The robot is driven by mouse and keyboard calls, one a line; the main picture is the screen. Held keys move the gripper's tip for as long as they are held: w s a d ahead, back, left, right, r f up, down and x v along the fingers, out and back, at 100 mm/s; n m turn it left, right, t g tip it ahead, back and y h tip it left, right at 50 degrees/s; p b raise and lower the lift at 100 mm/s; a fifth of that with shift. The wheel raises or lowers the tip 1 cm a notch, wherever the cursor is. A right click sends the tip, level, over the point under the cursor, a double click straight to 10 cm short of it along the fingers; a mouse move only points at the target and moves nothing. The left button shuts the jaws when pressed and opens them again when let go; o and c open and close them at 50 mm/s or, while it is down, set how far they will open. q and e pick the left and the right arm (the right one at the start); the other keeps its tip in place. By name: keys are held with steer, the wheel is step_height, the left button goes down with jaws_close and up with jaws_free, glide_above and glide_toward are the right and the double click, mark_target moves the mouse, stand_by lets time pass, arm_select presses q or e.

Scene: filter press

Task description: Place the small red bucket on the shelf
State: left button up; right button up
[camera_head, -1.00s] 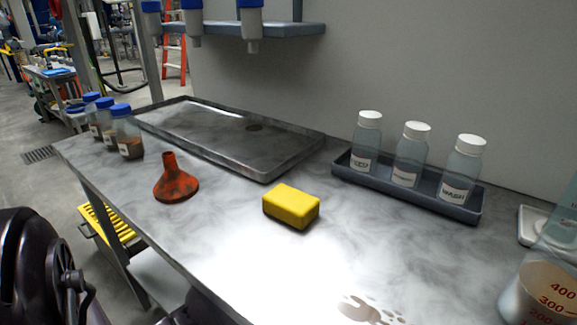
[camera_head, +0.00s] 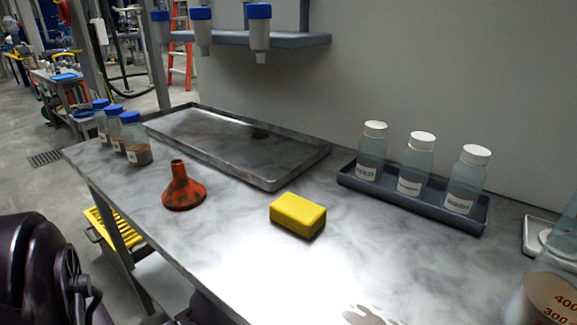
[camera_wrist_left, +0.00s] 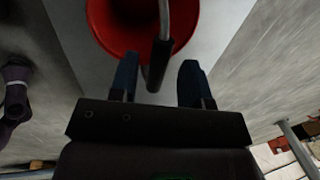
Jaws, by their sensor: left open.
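The red bucket (camera_wrist_left: 105,30) is at the top of the left wrist view, partly cut off by the frame edge. Its grey handle carries a dark grip (camera_wrist_left: 159,60). My left gripper (camera_wrist_left: 158,76) is open, with one finger on each side of the grip's lower end; I cannot tell whether they touch it. The head view shows neither the bucket nor a gripper. A blue-grey shelf (camera_head: 300,40) is on the wall at the top of the head view.
Inverted blue-capped bottles (camera_head: 259,35) hang at the shelf. The bench below holds a metal tray (camera_head: 270,183), orange funnel (camera_head: 182,190), yellow sponge (camera_head: 298,214), blue-capped jars (camera_head: 136,140) and a rack (camera_head: 420,201) of white-capped bottles. Bench space in front of the sponge is clear apart from a spill.

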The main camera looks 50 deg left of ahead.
arm_select(q)
steer(key=r, duration=0.1)
steer(key=r+p, duration=0.1)
steer(key=r, duration=0.3)
steer(key=shift+s, duration=0.25)
steer(key=s+d+m+t+h, duration=0.4)
steer(key=d+h, duration=0.3)
steer(key=d, duration=0.5)
steer(key=s+d+r+n+t+h, duration=0.2)
steer(key=s+d+r+t+h, duration=0.2)
steer(key=s+d+r+t, duration=0.3)
steer(key=s+a+f+n+g+y, duration=0.1)
steer(key=s+a+n+y, duration=0.1)
steer(key=s+n+y, duration=0.3)
steer(key=s+a+f+n+g+y, duration=0.2)
steer(key=s+n+y, duration=0.2)
steer(key=s+n, duration=0.5)
steer(key=shift+s+f+y+p, duration=0.15)
steer(key=shift+s+y+p, duration=0.3)
steer(key=shift+s, duration=0.2)
arm_select(e)
steer(key=shift+s+d+m+g, duration=0.25)
steer(key=shift+s+m+g, duration=0.05)
steer(key=shift+s, duration=0.2)
